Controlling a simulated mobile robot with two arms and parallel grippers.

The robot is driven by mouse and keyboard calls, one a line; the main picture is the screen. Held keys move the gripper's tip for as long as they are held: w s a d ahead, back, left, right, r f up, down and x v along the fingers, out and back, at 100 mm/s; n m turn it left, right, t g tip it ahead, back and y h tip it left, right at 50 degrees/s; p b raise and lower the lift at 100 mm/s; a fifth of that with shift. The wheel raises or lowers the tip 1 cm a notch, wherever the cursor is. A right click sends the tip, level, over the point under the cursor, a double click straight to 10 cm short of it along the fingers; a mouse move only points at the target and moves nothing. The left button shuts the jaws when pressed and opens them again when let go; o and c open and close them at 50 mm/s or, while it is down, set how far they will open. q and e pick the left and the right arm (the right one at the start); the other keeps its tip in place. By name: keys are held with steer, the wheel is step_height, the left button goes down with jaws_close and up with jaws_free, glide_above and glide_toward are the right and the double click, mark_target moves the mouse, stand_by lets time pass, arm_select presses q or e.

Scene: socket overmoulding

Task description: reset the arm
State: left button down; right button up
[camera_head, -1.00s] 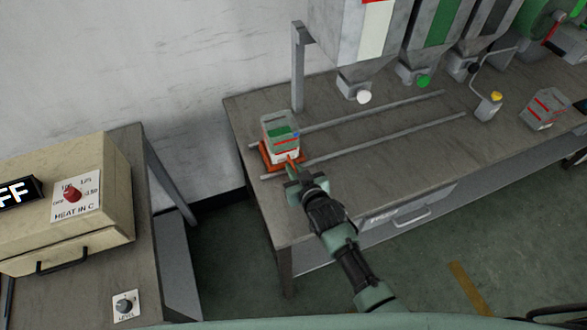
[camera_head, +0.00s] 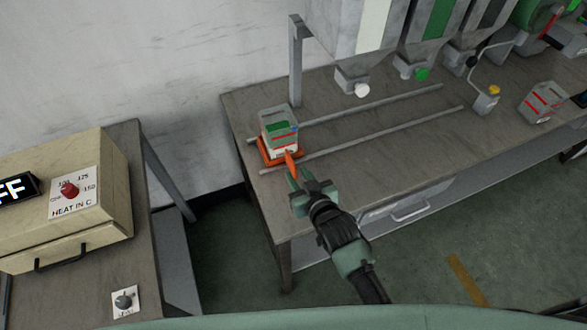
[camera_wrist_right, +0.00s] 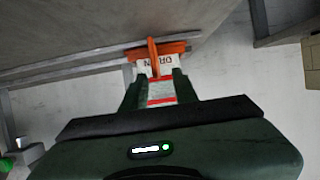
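A clear-sided container (camera_head: 279,130) with green contents and red stripes stands upright on an orange carrier (camera_head: 265,158) at the left end of the rails. The carrier's orange handle (camera_head: 290,161) points toward my right gripper. My right gripper (camera_head: 299,179) is just in front of the handle, empty. In the right wrist view, its two fingers (camera_wrist_right: 158,85) are spread, with the orange carrier (camera_wrist_right: 175,50) and the container's striped, lettered face (camera_wrist_right: 160,72) beyond them. My left gripper is not in view.
Two rails (camera_head: 370,138) run along the grey table (camera_head: 345,190) below several hoppers. A second container (camera_head: 540,101) stands at the right. A beige heater box (camera_head: 100,200) sits on the left table. Open floor lies in front.

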steer(key=shift+s+d+r, duration=0.15)
steer(key=shift+s+r, duration=0.05)
steer(key=shift+s, duration=0.35)
steer(key=s+d+r+m+g+h, duration=0.1)
steer(key=s+d+g, duration=0.2)
steer(key=s+d, duration=0.35)
steer(key=s+d+g+h, duration=0.2)
steer(key=s+d+g, duration=0.15)
steer(key=s, duration=0.65)
steer(key=s+d+r+m+g+h, duration=0.1)
steer(key=s+d+g, duration=0.2)
steer(key=s+d, duration=0.4)
steer(key=s+a+f+g+b, duration=0.1)
steer(key=s+f, duration=0.1)
steer(key=f, duration=1.3)
steer(key=s+a+f+b, duration=0.1)
steer(key=s+f, duration=0.1)
steer(key=f, duration=1.2)
steer(key=s+d+f, duration=0.1)
steer(key=s+f, duration=0.7)
steer(key=s+d+f+g+b, duration=0.1)
steer(key=s+d+f, duration=0.1)
steer(key=s+f, duration=0.6)
steer(key=shift+d+f+n, duration=0.25)
steer(key=shift+f+n, duration=0.15)
steer(key=shift+f, duration=0.05)
